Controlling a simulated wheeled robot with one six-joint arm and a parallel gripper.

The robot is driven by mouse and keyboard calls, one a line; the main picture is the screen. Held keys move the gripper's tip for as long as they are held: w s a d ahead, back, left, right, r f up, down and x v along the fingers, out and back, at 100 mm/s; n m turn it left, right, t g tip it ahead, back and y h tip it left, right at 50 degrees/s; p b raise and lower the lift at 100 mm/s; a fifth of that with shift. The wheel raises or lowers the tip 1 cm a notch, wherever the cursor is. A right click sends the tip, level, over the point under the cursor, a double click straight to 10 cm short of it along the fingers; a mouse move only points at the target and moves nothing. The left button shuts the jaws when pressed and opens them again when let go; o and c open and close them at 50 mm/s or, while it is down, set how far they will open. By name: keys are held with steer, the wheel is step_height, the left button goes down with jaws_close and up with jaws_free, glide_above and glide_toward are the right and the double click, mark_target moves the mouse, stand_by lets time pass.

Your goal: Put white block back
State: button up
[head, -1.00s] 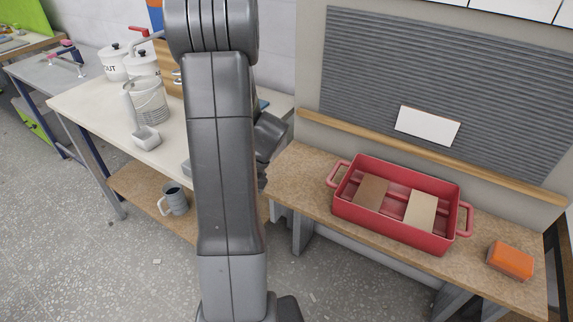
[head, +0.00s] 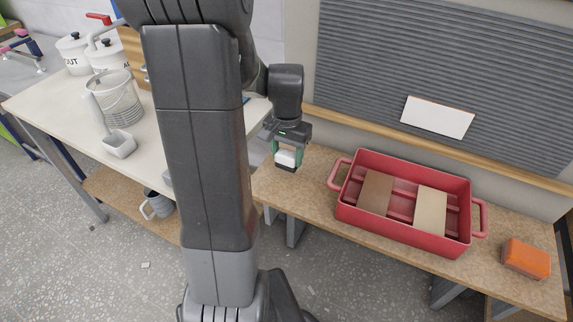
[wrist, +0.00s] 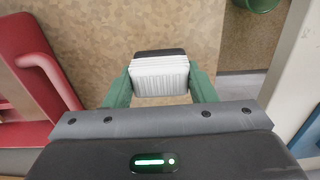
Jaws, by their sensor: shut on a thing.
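The white block (head: 286,157) is small, with a ridged white face and a dark far end in the wrist view (wrist: 160,78). My gripper (head: 288,158) is shut on it, with one green finger on each side. It holds the block above the left end of the wooden bench (head: 300,190), left of the red crate (head: 348,212). The gripper also shows in the wrist view (wrist: 160,88). I cannot tell the exact height of the block over the bench.
The red crate holds a brown block (head: 376,192) and a cream block (head: 431,211). An orange block (head: 526,258) lies right of it. A white card (head: 438,117) is on the ridged grey wall panel. A pale table (head: 60,105) with canisters stands at left.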

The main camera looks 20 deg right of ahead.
mark_target(287, 164)
steer(key=shift+f, duration=1.95)
steer(key=o, duration=1.3)
steer(key=shift+c, duration=0.2)
step_height(287, 164, up, 12)
steer(key=shift+r+p, duration=0.1)
steer(key=shift+p, duration=0.2)
